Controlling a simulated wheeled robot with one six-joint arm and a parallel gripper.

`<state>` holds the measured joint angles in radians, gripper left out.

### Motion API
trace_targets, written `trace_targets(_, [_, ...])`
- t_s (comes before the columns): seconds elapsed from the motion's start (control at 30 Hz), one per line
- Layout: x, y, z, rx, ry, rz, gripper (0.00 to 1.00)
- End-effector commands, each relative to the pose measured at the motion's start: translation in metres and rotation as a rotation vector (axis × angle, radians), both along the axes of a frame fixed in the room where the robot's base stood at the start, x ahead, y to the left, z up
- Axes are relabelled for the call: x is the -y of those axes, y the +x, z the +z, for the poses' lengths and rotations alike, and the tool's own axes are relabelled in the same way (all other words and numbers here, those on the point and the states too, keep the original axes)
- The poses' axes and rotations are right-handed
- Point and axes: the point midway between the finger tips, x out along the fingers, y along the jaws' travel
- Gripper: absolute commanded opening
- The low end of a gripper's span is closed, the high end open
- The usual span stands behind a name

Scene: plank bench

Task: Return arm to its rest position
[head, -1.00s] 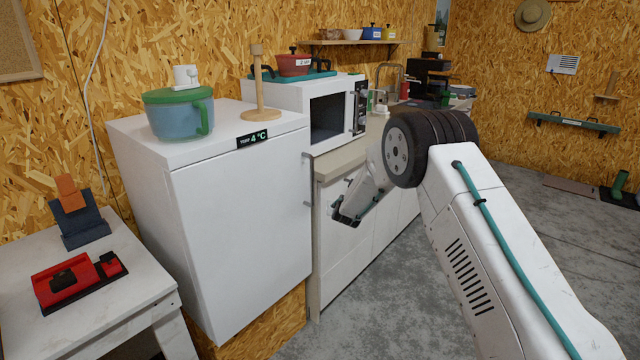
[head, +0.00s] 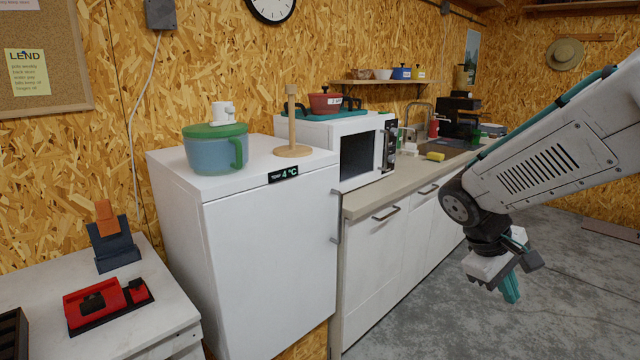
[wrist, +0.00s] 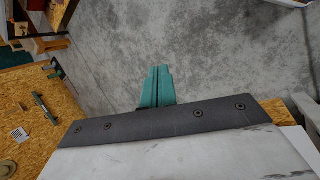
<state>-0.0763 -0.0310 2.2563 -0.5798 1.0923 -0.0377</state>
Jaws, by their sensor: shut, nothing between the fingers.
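My gripper (head: 511,290) hangs at the end of my arm on the right of the head view, in front of the white cabinets and over the grey floor. Its teal fingers point down and are together, with nothing between them. In the wrist view the closed fingers (wrist: 157,88) show against the bare concrete floor. My arm comes in from the right edge and bends down at the wrist. The gripper touches nothing that I can see.
A white fridge (head: 265,255) carries a teal pot with a green lid (head: 214,150) and a wooden stand (head: 292,150). A low table (head: 150,325) is at the left. The floor (head: 560,250) around my gripper is clear.

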Motion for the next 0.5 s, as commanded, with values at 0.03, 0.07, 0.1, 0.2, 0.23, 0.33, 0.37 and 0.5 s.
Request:
trace_targets(0.03, [-0.006, -0.028, 0.008, 0.014, 0.055, -0.069, 0.00])
trace_targets(0.07, [-0.011, -0.043, 0.011, 0.019, 0.090, -0.109, 0.00])
trace_targets(0.1, [-0.018, -0.062, 0.014, 0.024, 0.136, -0.159, 0.00])
trace_targets(0.2, [-0.036, -0.106, 0.021, 0.041, 0.249, -0.265, 0.00])
trace_targets(0.23, [-0.041, -0.119, 0.022, 0.049, 0.283, -0.292, 0.00])
trace_targets(0.33, [-0.058, -0.154, 0.028, 0.079, 0.387, -0.364, 0.00])
trace_targets(0.37, [-0.062, -0.162, 0.030, 0.092, 0.415, -0.379, 0.00])
trace_targets(0.5, [-0.073, -0.188, 0.038, 0.167, 0.498, -0.407, 0.00])
